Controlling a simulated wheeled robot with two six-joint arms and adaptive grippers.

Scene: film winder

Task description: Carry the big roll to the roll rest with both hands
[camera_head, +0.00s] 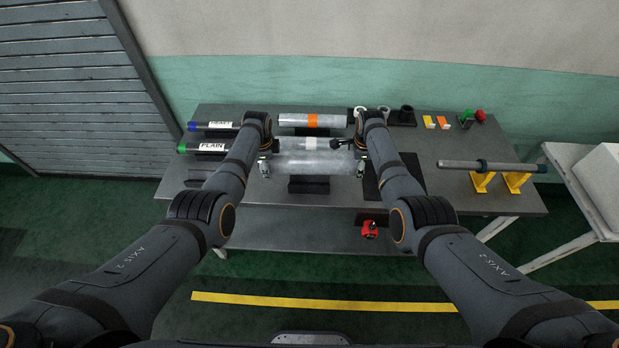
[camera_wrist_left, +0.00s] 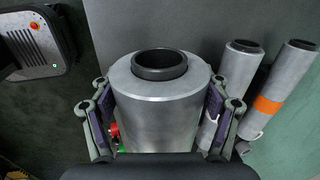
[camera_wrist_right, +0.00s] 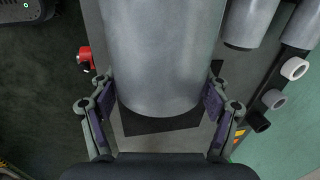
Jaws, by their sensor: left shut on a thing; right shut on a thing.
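The big roll (camera_head: 305,161) is a wide silver cylinder lying level across the front of the grey table. My left gripper (camera_head: 264,168) is shut on the big roll near its left end; the left wrist view shows its dark core (camera_wrist_left: 160,66) between the fingers. My right gripper (camera_head: 361,167) is shut on the big roll near its right end, with pads on both sides in the right wrist view (camera_wrist_right: 160,100). A black block (camera_head: 309,187) shows below the roll; whether they touch is unclear. I cannot tell for sure which thing is the roll rest.
Behind lie a roll with an orange band (camera_head: 313,121) and a thinner roll with a white band (camera_head: 310,143). Label-marked rolls lie at left. At right, a grey bar (camera_head: 490,165) rests on yellow stands (camera_head: 516,182). A red object (camera_head: 369,229) sits below the tabletop.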

